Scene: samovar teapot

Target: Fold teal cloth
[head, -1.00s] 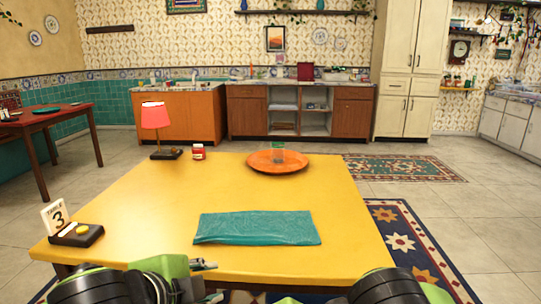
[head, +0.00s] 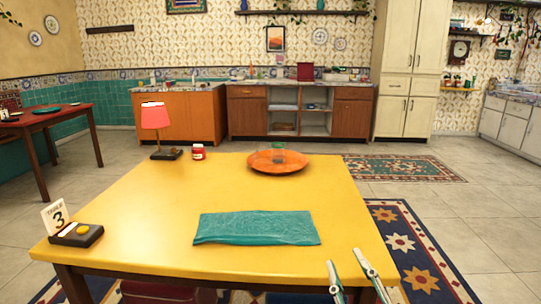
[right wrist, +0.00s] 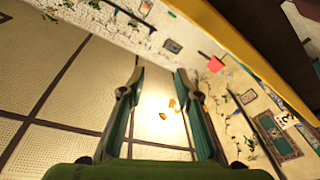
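The teal cloth (head: 257,228) lies flat on the yellow table (head: 150,215), near its front edge. It forms a wide, short rectangle with slightly uneven edges. My right gripper (head: 346,266) is in the head view at the table's front right edge, right of and nearer than the cloth, not touching it. Its two fingers are apart with nothing between them. It also shows open and empty in the right wrist view (right wrist: 160,78). My left gripper is not in the head view.
On the table are an orange plate (head: 277,167) with a green glass, a small red jar (head: 198,152), a red-shaded lamp (head: 156,125) and a number stand (head: 56,217) beside a dark box with a yellow button (head: 77,234). The table's middle is clear.

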